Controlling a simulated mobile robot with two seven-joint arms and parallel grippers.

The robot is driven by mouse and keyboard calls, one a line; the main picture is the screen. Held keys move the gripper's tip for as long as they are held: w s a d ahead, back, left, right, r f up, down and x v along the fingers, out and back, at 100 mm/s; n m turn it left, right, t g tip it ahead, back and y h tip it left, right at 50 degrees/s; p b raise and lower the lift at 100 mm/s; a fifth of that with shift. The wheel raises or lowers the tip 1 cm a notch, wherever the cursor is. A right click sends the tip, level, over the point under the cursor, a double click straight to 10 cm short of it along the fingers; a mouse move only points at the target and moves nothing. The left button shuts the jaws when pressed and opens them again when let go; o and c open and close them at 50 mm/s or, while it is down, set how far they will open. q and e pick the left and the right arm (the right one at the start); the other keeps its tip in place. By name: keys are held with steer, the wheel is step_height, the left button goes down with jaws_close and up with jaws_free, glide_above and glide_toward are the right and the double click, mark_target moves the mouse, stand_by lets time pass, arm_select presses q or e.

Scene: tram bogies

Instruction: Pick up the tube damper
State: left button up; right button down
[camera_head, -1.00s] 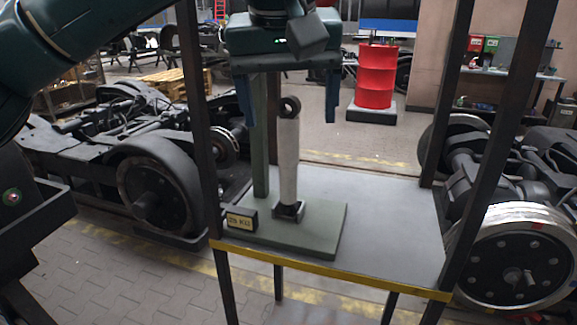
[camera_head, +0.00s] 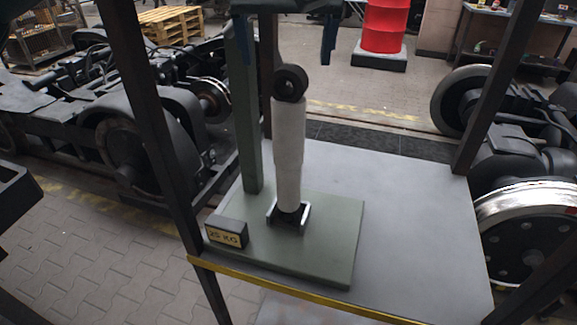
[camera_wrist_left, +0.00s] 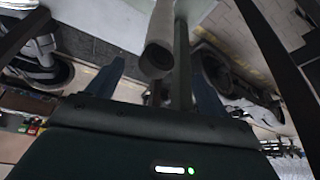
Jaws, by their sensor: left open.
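The tube damper (camera_head: 289,150) is a pale grey cylinder with a dark ring eye at its top. It stands upright in a dark bracket (camera_head: 288,215) on a green base plate (camera_head: 330,225). My left gripper (camera_head: 286,55) is open and empty, its two blue fingers pointing down. In the head view the fingertips show a little above the ring eye, one to each side. In the left wrist view the damper (camera_wrist_left: 160,38) appears between the spread fingers of my left gripper (camera_wrist_left: 157,70), with no visible contact. My right gripper is not in view.
A green post (camera_head: 246,120) stands close behind the damper to its left. A weight label block (camera_head: 227,231) sits on the plate. Dark frame uprights (camera_head: 150,110) flank the grey table (camera_head: 420,220). Bogies stand at both sides; a red drum (camera_head: 384,25) is behind.

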mark_target(289, 93)
arm_select(q)
steer(key=p+x, duration=0.1)
steer(key=x, duration=0.8)
steer(key=shift+w+d+f, duration=0.1)
steer(key=shift+d+f, duration=0.05)
steer(key=shift+f, duration=0.1)
jaws_close()
stand_by(0.5)
steer(key=shift+r, duration=0.15)
